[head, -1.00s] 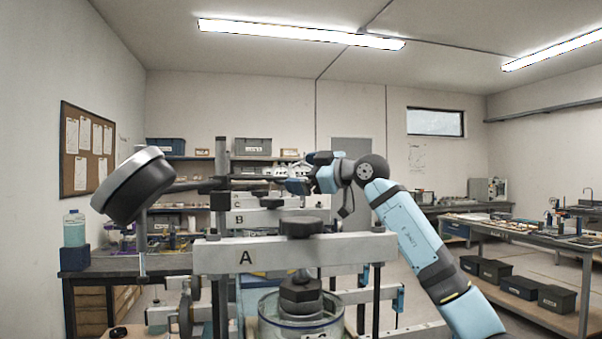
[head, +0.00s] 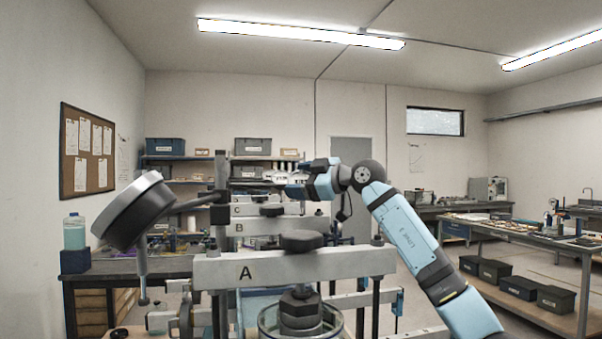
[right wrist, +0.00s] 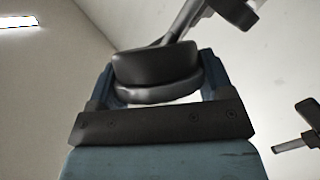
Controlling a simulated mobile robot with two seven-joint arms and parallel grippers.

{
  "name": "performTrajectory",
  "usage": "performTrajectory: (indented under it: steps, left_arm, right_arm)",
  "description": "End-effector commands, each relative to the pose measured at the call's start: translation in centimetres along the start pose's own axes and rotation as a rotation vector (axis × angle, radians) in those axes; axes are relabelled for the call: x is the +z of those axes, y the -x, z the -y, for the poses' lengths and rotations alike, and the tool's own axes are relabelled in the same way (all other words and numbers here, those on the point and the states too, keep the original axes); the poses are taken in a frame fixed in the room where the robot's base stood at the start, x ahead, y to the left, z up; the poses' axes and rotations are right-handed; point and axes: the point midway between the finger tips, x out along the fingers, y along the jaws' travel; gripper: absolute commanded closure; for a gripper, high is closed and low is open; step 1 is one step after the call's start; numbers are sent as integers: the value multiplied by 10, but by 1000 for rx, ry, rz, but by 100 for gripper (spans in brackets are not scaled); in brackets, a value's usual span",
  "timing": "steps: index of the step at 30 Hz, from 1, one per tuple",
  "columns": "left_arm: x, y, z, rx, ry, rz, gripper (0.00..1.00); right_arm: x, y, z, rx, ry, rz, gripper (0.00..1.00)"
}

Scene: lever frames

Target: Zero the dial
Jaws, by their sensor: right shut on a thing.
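A dial gauge (head: 140,208) with a dark round housing and a pale rim hangs at the left on a dark arm (head: 188,204) from a post (head: 221,180). Its face is turned away, so no reading shows. My right gripper (head: 290,191) comes in from the right, fingers pointing left, above the beams marked B and C. In the right wrist view it is shut on a dark rounded piece (right wrist: 157,68); a rod runs from behind this piece to the upper right. I cannot tell which part it is. My left gripper is not in view.
A pale beam marked A (head: 290,265) crosses in front, with a dark knob (head: 302,241) on top and dark weights in a glass vessel (head: 300,320) below. Beam B (head: 275,227) stands behind. A workbench (head: 550,235) is at the right. A bottle (head: 74,232) is at the left.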

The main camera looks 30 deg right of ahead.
Motion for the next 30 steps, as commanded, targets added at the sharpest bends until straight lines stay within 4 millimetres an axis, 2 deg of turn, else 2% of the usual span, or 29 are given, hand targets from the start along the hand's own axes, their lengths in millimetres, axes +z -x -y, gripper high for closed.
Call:
performTrajectory:
  steps: [6,11,12,15,24,28,30]
  left_arm:
    - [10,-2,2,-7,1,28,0]
    - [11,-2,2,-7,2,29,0]
    - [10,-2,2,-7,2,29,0]
    - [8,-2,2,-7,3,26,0]
    - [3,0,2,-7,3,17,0]
    - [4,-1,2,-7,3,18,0]
    - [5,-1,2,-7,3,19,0]
  right_arm:
    - [0,0,0,-30,18,-2,50]
    - [0,0,0,-29,18,-3,50]
    - [0,0,0,-29,18,-3,21]
    - [0,0,0,-29,18,-3,0]
    - [0,3,0,-28,19,-2,0]
    - [1,16,-1,-26,19,-2,0]
    - [1,29,-1,-27,20,0,0]
